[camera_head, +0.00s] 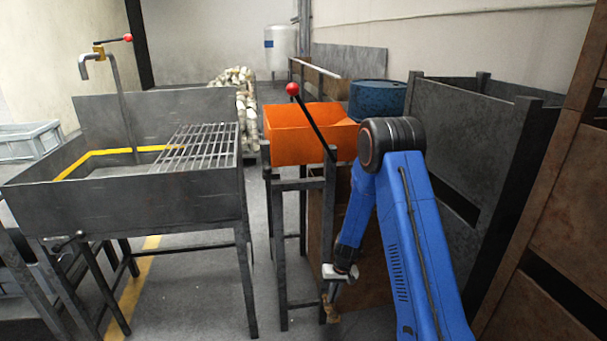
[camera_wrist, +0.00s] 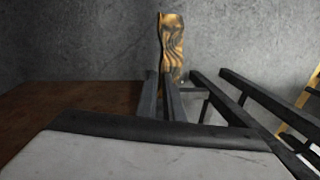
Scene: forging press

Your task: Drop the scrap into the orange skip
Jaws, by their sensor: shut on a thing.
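The orange skip (camera_head: 292,138) stands on a dark metal stand in the middle of the head view. My gripper (camera_head: 331,297) hangs low beside the right of that stand, below the skip's level. It is shut on the scrap (camera_head: 329,311), a small brown piece that points down from the fingertips. In the wrist view the scrap (camera_wrist: 171,45) shows as a brown and dark streaked piece at the ends of my gripper's dark fingers (camera_wrist: 166,85). The skip is not recognisable in the wrist view. The inside floor of the skip is hidden.
A black lever with a red knob (camera_head: 292,89) slants across the skip's right side. A grey wash tank with a grate (camera_head: 200,145) stands left. A blue drum (camera_head: 377,98) and a tall dark bin (camera_head: 470,130) stand right. Open floor lies between tank and stand.

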